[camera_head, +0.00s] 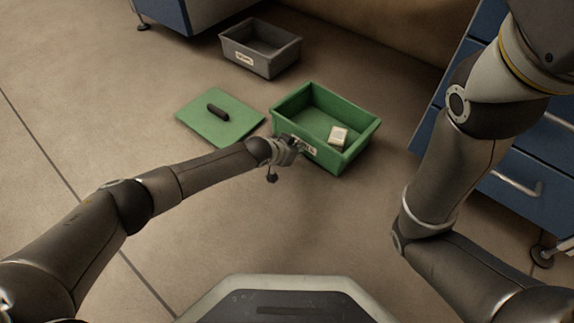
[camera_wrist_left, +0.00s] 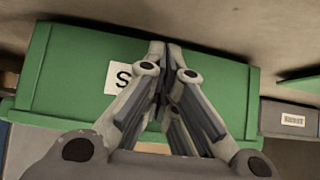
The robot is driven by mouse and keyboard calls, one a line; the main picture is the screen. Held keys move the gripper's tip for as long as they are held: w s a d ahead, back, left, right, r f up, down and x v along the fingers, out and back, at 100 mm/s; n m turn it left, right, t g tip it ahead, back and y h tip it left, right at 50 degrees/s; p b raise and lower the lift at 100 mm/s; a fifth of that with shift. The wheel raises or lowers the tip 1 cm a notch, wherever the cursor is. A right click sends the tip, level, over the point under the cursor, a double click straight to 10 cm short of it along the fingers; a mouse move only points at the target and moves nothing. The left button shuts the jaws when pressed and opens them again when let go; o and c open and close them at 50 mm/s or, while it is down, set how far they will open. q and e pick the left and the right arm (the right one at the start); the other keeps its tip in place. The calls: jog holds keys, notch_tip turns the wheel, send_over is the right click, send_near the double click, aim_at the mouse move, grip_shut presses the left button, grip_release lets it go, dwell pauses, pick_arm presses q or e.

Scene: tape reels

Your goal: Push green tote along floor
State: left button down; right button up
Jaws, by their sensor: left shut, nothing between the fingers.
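The green tote (camera_head: 345,161) stands open on the floor with a small pale box (camera_head: 338,135) inside. A white label is on its near wall. My left gripper (camera_head: 299,144) is at that wall, beside the label. In the left wrist view the green tote (camera_wrist_left: 75,75) fills the middle, and my left gripper (camera_wrist_left: 166,46) is shut and empty in front of its wall. I cannot tell whether the fingertips touch it. My right arm shows at the right, but its gripper is out of view.
A green lid (camera_head: 212,130) with a dark handle lies flat left of the tote. A grey bin (camera_head: 285,61) stands behind. A blue drawer cabinet (camera_head: 512,180) stands at the right.

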aim_at(304, 142)
pick_arm(q)
jog(key=w+b, duration=0.1)
jog(key=d+b, duration=0.1)
jog(key=b, duration=0.1)
jog(key=shift+w+d+f, duration=0.15)
jog(key=shift+w+f, duration=0.05)
jog(key=shift+w, duration=0.2)
jog(key=shift+w+d+r+b, duration=0.15)
jog(key=shift+w+d+b, duration=0.25)
jog(key=shift+w+d, duration=0.4)
jog(key=shift+w+d+r, duration=0.1)
jog(key=shift+w+d, duration=0.25)
jog(key=shift+w, duration=0.2)
jog(key=shift+w+d, duration=0.3)
jog(key=shift+w, duration=0.25)
